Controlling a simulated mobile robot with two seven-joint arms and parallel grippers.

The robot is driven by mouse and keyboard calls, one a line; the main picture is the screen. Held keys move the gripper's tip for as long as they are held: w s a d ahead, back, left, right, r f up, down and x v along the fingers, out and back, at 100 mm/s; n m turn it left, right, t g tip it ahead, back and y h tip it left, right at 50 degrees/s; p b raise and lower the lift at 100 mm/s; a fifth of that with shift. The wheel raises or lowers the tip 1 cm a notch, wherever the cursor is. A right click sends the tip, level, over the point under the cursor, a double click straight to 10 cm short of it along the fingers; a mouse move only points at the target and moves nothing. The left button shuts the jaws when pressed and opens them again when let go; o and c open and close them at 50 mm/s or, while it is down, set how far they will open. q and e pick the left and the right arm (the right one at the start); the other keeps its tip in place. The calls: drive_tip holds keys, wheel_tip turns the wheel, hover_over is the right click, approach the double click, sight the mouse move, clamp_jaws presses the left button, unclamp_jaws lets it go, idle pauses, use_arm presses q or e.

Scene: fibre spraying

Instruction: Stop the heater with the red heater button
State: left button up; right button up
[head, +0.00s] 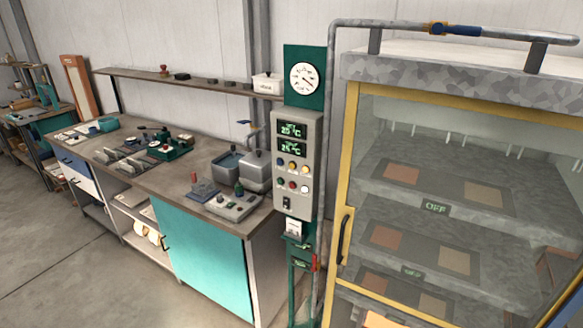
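A grey control box (297,165) is mounted on a green post in the middle of the head view. It carries two lit green displays (291,138), the upper reading about 25 °C and the lower about 24 °C. Below them are two rows of small round coloured buttons. A reddish button (292,185) appears in the middle of the lower row; its label is too small to read. A dark switch (286,202) sits at the bottom of the box. Neither of my grippers is in view.
A glass-fronted cabinet (346,150) with yellow frame stands at the right; its shelf displays (436,208) show OFF. A round gauge (304,78) is above the box. A cluttered workbench (173,188) runs left. The floor (60,250) at front left is clear.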

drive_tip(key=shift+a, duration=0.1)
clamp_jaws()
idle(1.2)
